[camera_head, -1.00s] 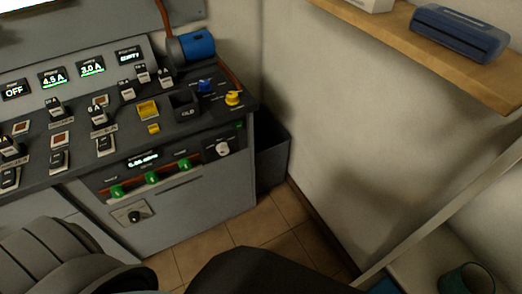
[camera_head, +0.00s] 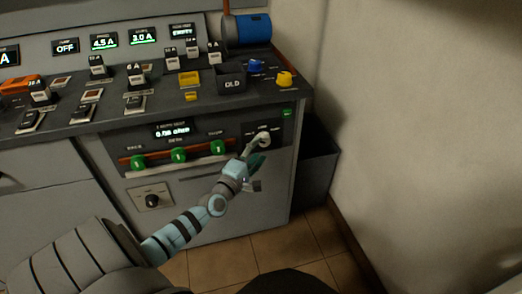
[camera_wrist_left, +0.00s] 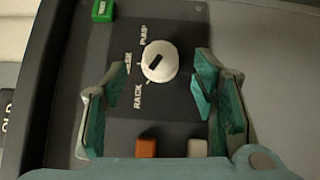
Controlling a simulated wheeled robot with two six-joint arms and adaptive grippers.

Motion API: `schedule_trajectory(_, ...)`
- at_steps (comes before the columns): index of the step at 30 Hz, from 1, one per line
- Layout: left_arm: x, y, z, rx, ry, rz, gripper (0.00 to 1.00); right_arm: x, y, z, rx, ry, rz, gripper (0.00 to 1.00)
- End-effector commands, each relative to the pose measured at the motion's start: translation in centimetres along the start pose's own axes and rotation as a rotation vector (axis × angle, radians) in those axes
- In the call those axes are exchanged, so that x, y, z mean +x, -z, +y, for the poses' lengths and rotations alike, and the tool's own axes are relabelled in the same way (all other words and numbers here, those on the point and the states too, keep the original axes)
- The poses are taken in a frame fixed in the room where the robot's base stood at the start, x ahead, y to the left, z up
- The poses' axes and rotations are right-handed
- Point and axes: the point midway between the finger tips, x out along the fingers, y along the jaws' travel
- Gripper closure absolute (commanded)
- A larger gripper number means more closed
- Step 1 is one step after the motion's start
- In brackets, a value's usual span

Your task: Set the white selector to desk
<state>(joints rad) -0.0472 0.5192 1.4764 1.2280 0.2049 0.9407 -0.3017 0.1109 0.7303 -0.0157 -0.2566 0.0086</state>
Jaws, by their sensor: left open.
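The white selector (camera_wrist_left: 159,62) is a round knob with a short dark mark, on a dark panel. In the wrist view the labels PUMP and RACK are readable beside it; the label between them is partly hidden by the left finger. The mark lies slantwise; I cannot tell which label it points to. My left gripper (camera_wrist_left: 158,80) is open, one finger on either side of the knob, with visible gaps. In the head view my left gripper (camera_head: 257,151) is in front of the selector's panel and partly covers the selector (camera_head: 264,139). My right gripper is out of view.
Green sliders (camera_head: 178,155) sit left of the selector on the console front. A black knob (camera_head: 152,201) is below them. Yellow (camera_head: 285,79) and blue (camera_head: 255,65) knobs are on the sloped top. A dark bin (camera_head: 318,165) stands between console and wall.

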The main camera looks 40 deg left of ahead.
Motion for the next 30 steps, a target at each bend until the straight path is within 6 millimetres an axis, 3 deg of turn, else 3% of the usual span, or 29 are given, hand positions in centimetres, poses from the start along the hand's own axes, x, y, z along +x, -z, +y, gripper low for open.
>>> schedule_trajectory(3, 2.2, 0.1, -0.3, -0.001, -0.001, 0.001, 0.47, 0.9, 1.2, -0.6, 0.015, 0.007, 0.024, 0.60)
schedule_trajectory(6, 3.1, 0.0, -0.2, 0.001, 0.000, 0.000, 0.47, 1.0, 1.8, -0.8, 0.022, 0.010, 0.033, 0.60)
schedule_trajectory(14, 3.5, 0.0, -0.1, 0.002, 0.002, 0.000, 0.47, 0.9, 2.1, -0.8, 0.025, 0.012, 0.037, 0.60)
schedule_trajectory(15, 3.5, 0.0, -0.1, 0.002, 0.002, 0.000, 0.48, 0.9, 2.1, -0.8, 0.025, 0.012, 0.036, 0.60)
schedule_trajectory(24, 3.4, 0.0, -0.1, 0.002, 0.002, 0.000, 0.94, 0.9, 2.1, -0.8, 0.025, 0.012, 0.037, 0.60)
schedule_trajectory(30, 3.4, 0.0, 0.1, 0.010, 0.011, 0.000, 0.94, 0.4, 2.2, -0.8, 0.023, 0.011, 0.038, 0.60)
